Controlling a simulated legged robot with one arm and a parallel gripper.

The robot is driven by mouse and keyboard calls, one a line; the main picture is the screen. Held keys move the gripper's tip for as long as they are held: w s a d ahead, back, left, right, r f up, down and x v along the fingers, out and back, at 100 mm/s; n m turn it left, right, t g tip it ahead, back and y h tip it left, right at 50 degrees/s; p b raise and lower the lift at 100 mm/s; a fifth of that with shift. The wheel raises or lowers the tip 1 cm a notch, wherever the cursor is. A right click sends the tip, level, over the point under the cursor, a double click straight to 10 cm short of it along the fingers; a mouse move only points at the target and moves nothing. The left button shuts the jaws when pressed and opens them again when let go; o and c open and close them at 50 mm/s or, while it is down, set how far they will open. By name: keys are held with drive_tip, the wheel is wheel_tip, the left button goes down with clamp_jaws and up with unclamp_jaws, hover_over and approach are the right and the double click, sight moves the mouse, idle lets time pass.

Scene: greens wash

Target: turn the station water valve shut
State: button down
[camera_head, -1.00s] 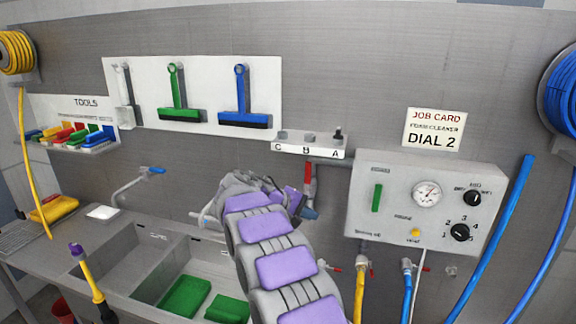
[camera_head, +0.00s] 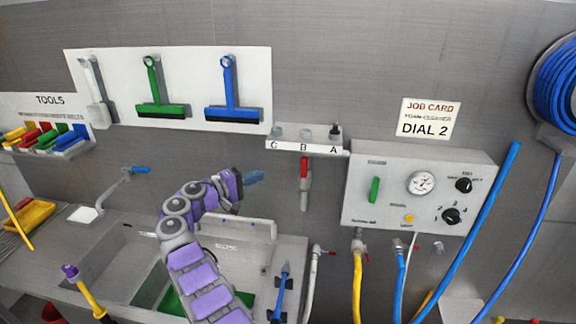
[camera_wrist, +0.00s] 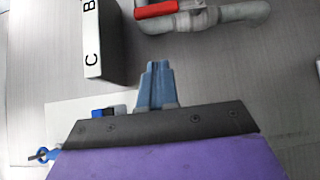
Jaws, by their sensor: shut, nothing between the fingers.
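A red lever (camera_head: 304,168) sits on a grey pipe below the rack marked C, B, A. It hangs down, roughly in line with the pipe. In the wrist view the red lever (camera_wrist: 157,9) lies along the pipe (camera_wrist: 222,14) at the top edge, partly cut off. My gripper (camera_head: 254,178) is left of the lever and apart from it, its blue fingers pointing right. In the wrist view its fingers (camera_wrist: 157,82) are together and empty. A green handle (camera_head: 374,189) stands upright on the grey control box (camera_head: 358,214).
The rack (camera_head: 290,144) is above the lever. The sink (camera_head: 110,262) lies below my arm. A blue spray wand (camera_head: 282,285) and yellow hose (camera_head: 357,285) hang at the lower right. The wall between gripper and pipe looks clear.

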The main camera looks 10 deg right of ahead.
sight(304, 173)
drive_tip(key=p+x, duration=0.1)
drive_tip(key=x, duration=0.8)
drive_tip(key=shift+d+f, duration=0.3)
drive_tip(key=b, duration=0.2)
drive_tip(key=shift+a+f+b, duration=0.1)
drive_tip(key=shift+b, duration=0.2)
drive_tip(key=shift+b, duration=0.45)
drive_tip(key=shift+s+d+r+b, duration=0.25)
drive_tip(key=shift+d+b, duration=0.45)
drive_tip(key=shift+b, duration=0.45)
drive_tip(key=shift+s+d+r+b, duration=0.1)
drive_tip(key=shift+s+d+b, duration=0.25)
drive_tip(key=shift+d+b, duration=0.6)
drive_tip(key=shift+a, duration=0.1)
